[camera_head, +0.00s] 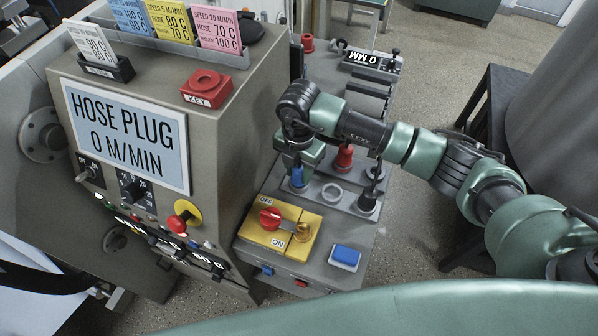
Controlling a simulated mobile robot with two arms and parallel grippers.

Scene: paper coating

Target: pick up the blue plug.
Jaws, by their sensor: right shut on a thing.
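The blue plug (297,176) is upright at the left socket of the grey panel, below my right gripper (298,166). My right gripper points down and is shut on the plug's top. The plug's lower end meets the socket area; I cannot tell whether it is seated or slightly raised. A red plug (343,157) stands just behind and right of it, and a black plug (368,197) stands to the right. An empty round socket (331,193) lies between the blue and black plugs. My left gripper is not in view.
A yellow switch box (279,228) with a red rotary knob sits in front of the plugs. A blue button (345,256) is at the panel's front right. The tall machine cabinet (220,150) with a "HOSE PLUG 0 M/MIN" screen (126,135) rises close on the left.

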